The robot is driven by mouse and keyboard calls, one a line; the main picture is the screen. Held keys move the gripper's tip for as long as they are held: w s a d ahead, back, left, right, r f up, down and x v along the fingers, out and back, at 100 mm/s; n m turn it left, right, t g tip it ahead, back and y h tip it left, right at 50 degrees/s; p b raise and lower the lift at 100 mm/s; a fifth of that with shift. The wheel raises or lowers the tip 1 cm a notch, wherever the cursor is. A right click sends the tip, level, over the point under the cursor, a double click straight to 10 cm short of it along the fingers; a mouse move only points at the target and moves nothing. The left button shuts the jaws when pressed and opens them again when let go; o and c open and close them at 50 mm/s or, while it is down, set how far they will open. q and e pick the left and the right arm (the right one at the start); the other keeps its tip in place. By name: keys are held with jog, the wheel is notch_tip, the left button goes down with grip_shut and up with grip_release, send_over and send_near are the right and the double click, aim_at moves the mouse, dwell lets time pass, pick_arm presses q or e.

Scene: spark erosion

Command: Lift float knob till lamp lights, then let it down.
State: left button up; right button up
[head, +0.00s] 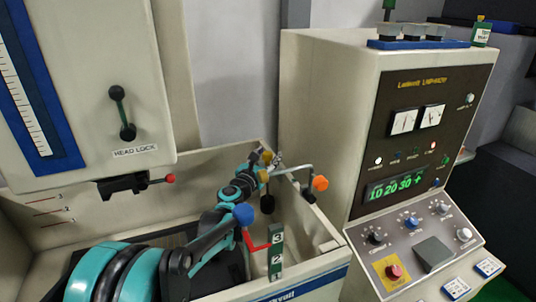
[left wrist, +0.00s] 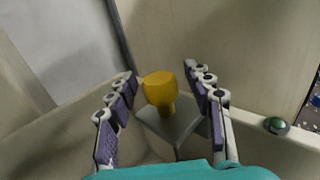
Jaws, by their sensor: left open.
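A yellow knob (left wrist: 160,88), which looks like the float knob, stands on a grey block between the spread fingers of my left gripper (left wrist: 160,100) in the left wrist view. There is a gap on each side of it. In the head view my left gripper (head: 262,164) is over the tank, partly hidden by my arm, with small yellow parts beside it. A red pointer and a green post numbered 3, 2, 1 (head: 276,252) are in front. Small lamps sit on the dark panel, a white one (head: 379,161) looking bright; I cannot tell which belongs to the float. My right gripper is out of view.
An orange knob (head: 320,183) on a grey arm and a blue ball knob (head: 243,214) are close to my left arm. The tank wall (head: 318,268) bounds the front. The control cabinet (head: 325,100) stands at the right; the machine head (head: 95,85) is at the left.

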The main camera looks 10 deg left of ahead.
pick_arm(q)
jog(key=c, duration=0.9)
jog(key=shift+r+p, duration=0.85)
jog(key=shift+r, duration=0.5)
jog(key=shift+f, duration=0.2)
dwell(0.5)
jog(key=shift+f+b, duration=1.1)
jog(key=o, duration=0.9)
jog(key=shift+s+a, duration=0.25)
jog(key=shift+s, duration=1.05)
jog(key=shift+s+a, duration=0.25)
jog(key=shift+s, duration=1.05)
jog(key=shift+s+a, duration=0.25)
jog(key=shift+s, duration=1.05)
